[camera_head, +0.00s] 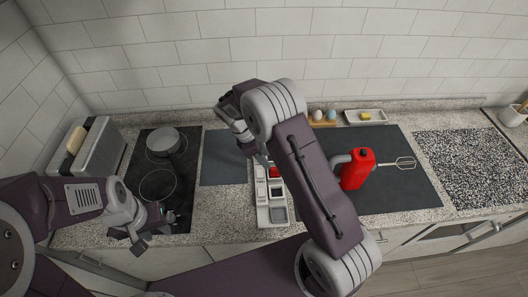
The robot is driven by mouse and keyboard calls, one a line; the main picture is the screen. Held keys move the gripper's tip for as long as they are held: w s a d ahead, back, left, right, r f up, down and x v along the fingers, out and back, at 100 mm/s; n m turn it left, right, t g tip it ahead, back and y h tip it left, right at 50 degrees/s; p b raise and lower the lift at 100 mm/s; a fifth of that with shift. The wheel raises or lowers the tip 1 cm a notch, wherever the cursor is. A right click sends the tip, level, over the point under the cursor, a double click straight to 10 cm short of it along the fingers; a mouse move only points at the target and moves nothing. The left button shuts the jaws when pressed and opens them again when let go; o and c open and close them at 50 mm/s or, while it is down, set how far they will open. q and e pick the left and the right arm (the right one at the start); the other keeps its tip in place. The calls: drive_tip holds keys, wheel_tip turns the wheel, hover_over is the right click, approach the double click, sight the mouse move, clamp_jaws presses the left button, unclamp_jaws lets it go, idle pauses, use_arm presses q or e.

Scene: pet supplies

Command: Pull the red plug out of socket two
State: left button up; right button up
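A white power strip (263,215) lies front to back on the counter, with grey sockets along it. A small red plug (275,172) shows in its upper part; I cannot read the socket numbers. My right gripper (258,156) points down just behind and left of the red plug. My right forearm partly covers the area, and I cannot tell whether the fingers touch the plug or are closed. My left gripper (156,231) is low over the front edge of the cooktop, away from the strip. Its fingers look apart and empty.
Eggs (332,114) and a butter dish (352,117) sit at the back.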

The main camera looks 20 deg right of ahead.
sight(273, 168)
drive_tip(key=x, duration=0.1)
drive_tip(key=p+x, duration=0.1)
drive_tip(key=x, duration=0.1)
drive_tip(key=w+x, duration=0.1)
drive_tip(key=x, duration=0.1)
drive_tip(key=shift+d+f, duration=0.15)
drive_tip(key=shift+d, duration=0.05)
drive_tip(key=p+x, duration=0.1)
drive_tip(key=x, duration=0.2)
drive_tip(key=shift+s+f, duration=0.15)
drive_tip(key=shift+s, duration=0.05)
drive_tip(key=shift+s+f, duration=0.1)
drive_tip(key=shift+f, duration=0.05)
use_arm(q)
drive_tip(key=shift+w+d+r, duration=0.1)
drive_tip(key=shift+w+r, duration=0.15)
drive_tip(key=shift+r, duration=0.3)
drive_tip(key=shift+w+d+r, duration=0.1)
drive_tip(key=shift+w+r, duration=0.1)
drive_tip(key=shift+r, duration=0.3)
use_arm(e)
drive_tip(key=shift+d+f, duration=0.1)
drive_tip(key=shift+f, duration=0.05)
use_arm(q)
drive_tip(key=shift+w, duration=0.1)
use_arm(e)
drive_tip(key=shift+c, duration=0.3)
clamp_jaws()
use_arm(q)
drive_tip(key=shift+r, duration=0.1)
